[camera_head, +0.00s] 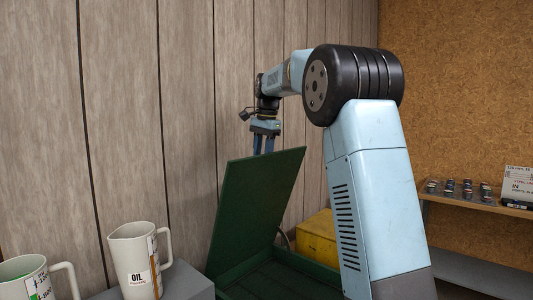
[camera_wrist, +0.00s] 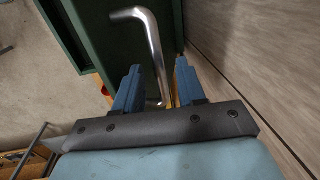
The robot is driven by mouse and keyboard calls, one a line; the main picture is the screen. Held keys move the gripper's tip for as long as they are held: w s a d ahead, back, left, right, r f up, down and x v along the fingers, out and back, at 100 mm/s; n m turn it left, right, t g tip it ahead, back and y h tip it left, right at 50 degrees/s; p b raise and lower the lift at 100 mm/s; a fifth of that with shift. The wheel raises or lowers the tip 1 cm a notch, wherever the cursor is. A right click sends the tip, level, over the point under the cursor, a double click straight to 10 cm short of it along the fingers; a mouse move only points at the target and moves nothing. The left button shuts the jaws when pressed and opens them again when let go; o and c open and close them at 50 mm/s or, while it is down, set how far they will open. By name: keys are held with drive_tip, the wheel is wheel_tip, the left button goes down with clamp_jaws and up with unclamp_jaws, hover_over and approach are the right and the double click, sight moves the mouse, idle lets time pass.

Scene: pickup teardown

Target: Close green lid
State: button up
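The green lid (camera_head: 257,205) stands raised and tilted on the green box (camera_head: 275,283), whose inside shows partly below it. My gripper (camera_head: 263,143) is just above and behind the lid's upper edge, pointing down; the lid hides its fingertips in the head view. In the wrist view my gripper's blue fingers (camera_wrist: 158,85) are apart. A bent metal rod (camera_wrist: 152,40) runs from beyond the fingertips into the gap between them; I cannot tell whether it touches a finger. Dark green surface (camera_wrist: 105,35) shows beyond the fingers.
A wood-panelled wall (camera_head: 185,110) is close behind my gripper. A yellow box (camera_head: 318,238) sits behind the green box. An oil jug (camera_head: 133,262) and another jug (camera_head: 25,280) stand at the lower left. A shelf (camera_head: 470,202) with small items is at the right.

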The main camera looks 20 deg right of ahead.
drive_tip(key=shift+f, duration=0.35)
drive_tip(key=shift+c, duration=0.2)
clamp_jaws()
